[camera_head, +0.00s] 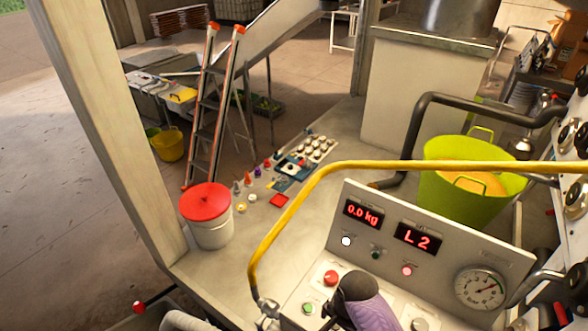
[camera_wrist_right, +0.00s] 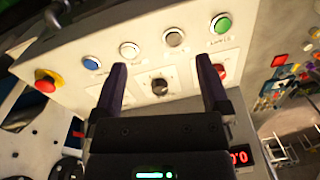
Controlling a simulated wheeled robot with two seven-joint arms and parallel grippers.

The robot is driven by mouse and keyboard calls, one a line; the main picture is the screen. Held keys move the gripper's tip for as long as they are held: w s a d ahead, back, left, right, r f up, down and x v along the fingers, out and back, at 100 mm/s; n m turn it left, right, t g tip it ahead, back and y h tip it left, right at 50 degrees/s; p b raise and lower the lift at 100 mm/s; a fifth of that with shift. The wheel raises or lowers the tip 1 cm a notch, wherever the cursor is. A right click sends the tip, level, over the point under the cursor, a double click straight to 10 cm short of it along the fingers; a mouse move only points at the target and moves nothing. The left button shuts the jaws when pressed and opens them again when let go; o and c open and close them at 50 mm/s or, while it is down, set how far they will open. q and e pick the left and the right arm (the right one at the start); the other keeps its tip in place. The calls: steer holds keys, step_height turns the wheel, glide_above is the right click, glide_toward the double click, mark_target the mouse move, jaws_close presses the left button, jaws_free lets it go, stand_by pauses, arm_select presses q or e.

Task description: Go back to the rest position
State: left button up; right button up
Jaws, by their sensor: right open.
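My right gripper (camera_wrist_right: 161,66) is open and empty in the right wrist view. Its two dark fingers point at a pale button panel (camera_wrist_right: 185,60), with a black knob (camera_wrist_right: 159,87) showing between them. I cannot tell whether the fingertips touch the panel. In the head view a dark and purple part, likely of my right arm, covers part of the lower control panel. My left gripper is not in view.
The control console (camera_head: 420,205) shows "0.0 kg" and "L 2" beside a round gauge (camera_head: 480,288). A yellow rail (camera_head: 300,206) arches over it. A lime tub (camera_head: 440,205) stands behind. A red-lidded bucket (camera_head: 209,215) and small parts sit on the counter at left.

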steer(key=s+d+r+n+t, duration=0.2)
steer(key=s+d+r+n, duration=0.1)
steer(key=s+r+n, duration=0.4)
steer(key=s+d+r+n+t, duration=0.1)
steer(key=s+d+r+n, duration=0.15)
steer(key=s+r, duration=0.45)
steer(key=s+f+n+g+b, duration=0.1)
steer(key=s+f+b, duration=0.2)
steer(key=f+b, duration=1.45)
steer(key=s+f+n+g+b, duration=0.15)
steer(key=f+b, duration=0.45)
steer(key=f, duration=2.2)
arm_select(q)
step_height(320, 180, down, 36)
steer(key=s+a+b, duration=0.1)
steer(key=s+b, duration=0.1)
steer(key=b, duration=1.1)
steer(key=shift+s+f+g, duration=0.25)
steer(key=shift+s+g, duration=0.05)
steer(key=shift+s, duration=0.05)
arm_select(e)
steer(key=s+d+f, duration=0.1)
steer(key=s+f, duration=0.5)
steer(key=f, duration=0.5)
steer(key=s+d+f, duration=0.2)
steer(key=s+f, duration=0.5)
steer(key=f, duration=0.4)
steer(key=shift+s+f+m+h, duration=0.15)
steer(key=shift+m+h, duration=0.25)
steer(key=shift+g, duration=0.25)
